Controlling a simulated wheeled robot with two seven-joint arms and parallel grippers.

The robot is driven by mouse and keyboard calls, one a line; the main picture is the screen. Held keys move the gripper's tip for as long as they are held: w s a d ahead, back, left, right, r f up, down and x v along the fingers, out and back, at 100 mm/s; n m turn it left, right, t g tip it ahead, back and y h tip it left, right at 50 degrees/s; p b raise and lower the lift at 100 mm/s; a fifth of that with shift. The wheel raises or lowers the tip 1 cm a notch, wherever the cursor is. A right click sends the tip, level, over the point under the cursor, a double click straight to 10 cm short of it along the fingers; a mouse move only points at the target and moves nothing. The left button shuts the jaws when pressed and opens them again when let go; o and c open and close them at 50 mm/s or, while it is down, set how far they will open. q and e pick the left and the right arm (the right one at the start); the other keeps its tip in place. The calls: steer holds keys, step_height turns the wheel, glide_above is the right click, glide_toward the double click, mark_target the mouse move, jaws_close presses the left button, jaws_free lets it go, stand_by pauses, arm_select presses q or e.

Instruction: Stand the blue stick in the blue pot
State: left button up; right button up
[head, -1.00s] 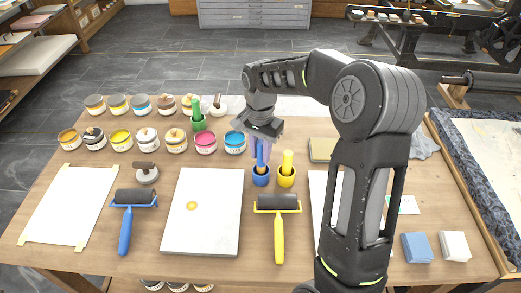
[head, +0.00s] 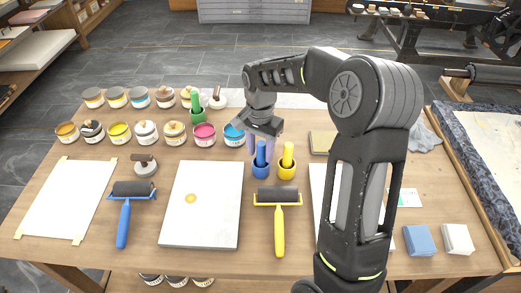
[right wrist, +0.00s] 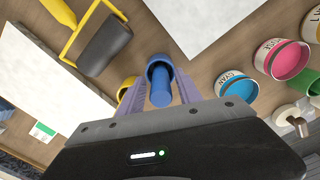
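The blue stick (head: 262,154) stands upright in the blue pot (head: 261,172), beside the yellow pot on the table. My right gripper (head: 261,148) is directly above the blue pot, pointing down, with its pale purple fingers spread on either side of the stick. In the right wrist view the blue stick (right wrist: 161,92) shows between the fingers with a gap to each, its lower end inside the blue pot (right wrist: 159,62). The right gripper is open and holds nothing. My left gripper is not in view.
The yellow pot (head: 287,170) with a yellow stick stands close on the right. The green pot (head: 197,116) with a green stick is behind left, among several ink tins. A yellow-handled roller (head: 279,222) lies in front. A white slab (head: 202,222) lies front left.

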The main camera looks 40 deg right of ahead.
steer(key=shift+o, duration=0.7)
step_height(320, 180, up, 8)
steer(key=shift+f, duration=0.1)
stand_by(1.1)
